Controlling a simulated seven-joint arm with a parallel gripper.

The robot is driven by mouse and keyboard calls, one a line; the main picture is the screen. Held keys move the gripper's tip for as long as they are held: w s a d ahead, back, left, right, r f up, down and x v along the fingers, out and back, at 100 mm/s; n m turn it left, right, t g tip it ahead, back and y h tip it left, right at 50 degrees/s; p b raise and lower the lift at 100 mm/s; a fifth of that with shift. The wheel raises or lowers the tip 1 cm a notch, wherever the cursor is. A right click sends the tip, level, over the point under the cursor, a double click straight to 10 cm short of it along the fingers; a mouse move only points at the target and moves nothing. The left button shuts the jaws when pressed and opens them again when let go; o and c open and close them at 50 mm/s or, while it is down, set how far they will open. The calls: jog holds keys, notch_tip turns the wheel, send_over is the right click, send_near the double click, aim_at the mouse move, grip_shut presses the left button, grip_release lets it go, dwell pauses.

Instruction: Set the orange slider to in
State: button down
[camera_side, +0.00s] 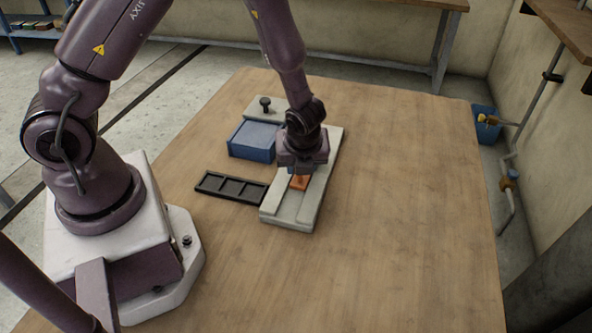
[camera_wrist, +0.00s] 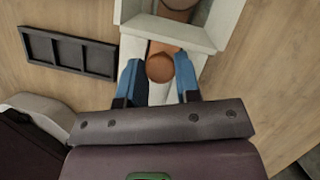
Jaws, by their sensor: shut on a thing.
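The orange slider (camera_side: 299,183) sits in the groove of a pale grey track block (camera_side: 290,218) on the table, near the block's front end. In the wrist view its round orange knob (camera_wrist: 160,68) stands between the two blue fingers of my gripper (camera_wrist: 159,80). My gripper points down over the block and is shut on the slider's knob. In the side view the fingertips are mostly hidden by the gripper body (camera_side: 303,150). The pale block also shows in the wrist view (camera_wrist: 218,25).
A blue box (camera_side: 252,141) stands left of the track block. A black tray with several compartments (camera_side: 231,187) lies at the block's left; it also shows in the wrist view (camera_wrist: 70,52). A black knob (camera_side: 265,103) stands behind the blue box. The table's right side is clear.

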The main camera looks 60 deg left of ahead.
jog(key=shift+w+a, duration=0.25)
jog(key=c, duration=0.8)
grip_release()
jog(key=shift+d+r, duration=0.1)
jog(key=shift+r, duration=0.05)
jog(key=v, duration=1.2)
jog(key=shift+s+d+r, duration=0.1)
jog(key=shift+r, duration=0.2)
